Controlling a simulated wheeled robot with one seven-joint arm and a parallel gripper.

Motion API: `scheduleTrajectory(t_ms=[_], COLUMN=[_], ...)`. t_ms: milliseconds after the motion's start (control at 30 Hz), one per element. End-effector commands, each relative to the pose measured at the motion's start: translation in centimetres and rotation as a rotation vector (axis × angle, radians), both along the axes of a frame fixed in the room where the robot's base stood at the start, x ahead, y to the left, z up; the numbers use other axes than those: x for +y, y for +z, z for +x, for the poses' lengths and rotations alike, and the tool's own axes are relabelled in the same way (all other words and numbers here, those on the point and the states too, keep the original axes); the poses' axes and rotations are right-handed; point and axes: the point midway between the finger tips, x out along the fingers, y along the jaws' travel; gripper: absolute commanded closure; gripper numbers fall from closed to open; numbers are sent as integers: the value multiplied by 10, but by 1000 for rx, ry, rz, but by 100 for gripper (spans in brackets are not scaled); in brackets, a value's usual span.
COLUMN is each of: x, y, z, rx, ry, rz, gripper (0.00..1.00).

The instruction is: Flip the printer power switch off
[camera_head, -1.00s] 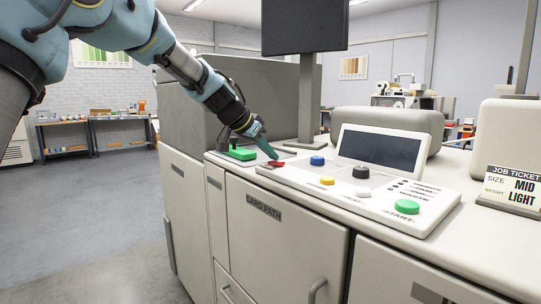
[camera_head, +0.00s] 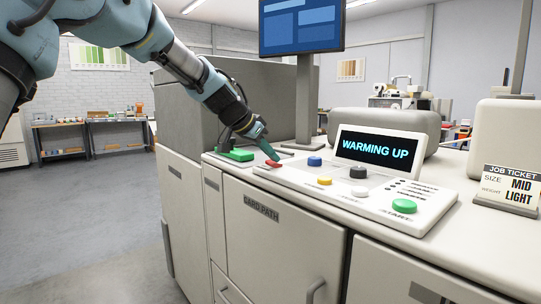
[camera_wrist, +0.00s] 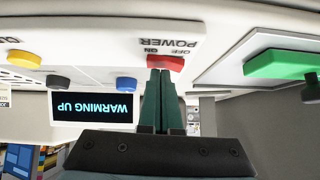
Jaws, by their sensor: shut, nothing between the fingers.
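The red power switch (camera_head: 272,164) sits at the left end of the printer's control panel (camera_head: 300,178). In the wrist view the red switch (camera_wrist: 168,62) lies just beyond my fingertips, beside the labels POWER, ON and OFF. My gripper (camera_head: 274,158) is shut and empty, angled down, with its tips at or touching the switch; I cannot tell contact for certain. It also shows in the wrist view (camera_wrist: 160,73). The panel's display (camera_head: 376,149) is lit and reads WARMING UP.
Blue (camera_head: 314,161), yellow (camera_head: 324,181), black (camera_head: 358,172) and green (camera_head: 403,206) controls lie on the panel. A green block (camera_head: 236,154) sits left of the switch. A monitor (camera_head: 301,25) stands behind. A job ticket (camera_head: 507,187) reads MID and LIGHT.

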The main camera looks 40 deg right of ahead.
Motion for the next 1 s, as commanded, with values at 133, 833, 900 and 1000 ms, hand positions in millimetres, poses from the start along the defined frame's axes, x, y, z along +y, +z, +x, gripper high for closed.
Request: scheduleTrajectory(t_ms=[133,833,900,1000], x=[-2,60,63,65], y=[15,104,107,109], z=[-2,-12,-12,-12], rx=[-2,-1,-1,-1], ry=[-1,3,3,2], rz=[-1,-1,-1,-1], gripper=[100,100,100,100])
